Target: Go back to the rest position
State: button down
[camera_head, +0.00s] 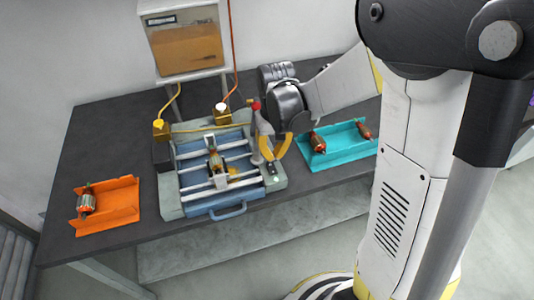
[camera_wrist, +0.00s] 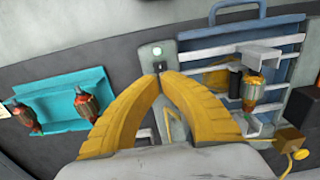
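My gripper (camera_head: 270,158) is above the right side of the blue-grey winding machine (camera_head: 172,208). Its two yellow fingers come together at the tips, and nothing shows held between the tips. In the wrist view the fingertips (camera_wrist: 161,78) are right by a small dark switch (camera_wrist: 158,67) below a lit green lamp (camera_wrist: 157,50). I cannot tell whether they touch the switch. A lever with a red knob (camera_head: 256,105) stands just left of my gripper. An armature (camera_head: 216,162) sits in the middle of the machine; it also shows in the wrist view (camera_wrist: 253,86).
A teal tray (camera_head: 333,157) with two copper armatures lies right of the machine. An orange tray (camera_head: 124,204) with one armature lies at the left. A wall box (camera_head: 186,45) with cables hangs behind. Dark table (camera_head: 108,135) is bare at the back left.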

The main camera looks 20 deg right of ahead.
jog(key=s+r+t+b, duration=0.3)
jog(key=s+r+t, duration=0.4)
jog(key=s+r, duration=0.4)
jog(key=shift+s+b, duration=0.35)
jog(key=shift+s, duration=0.55)
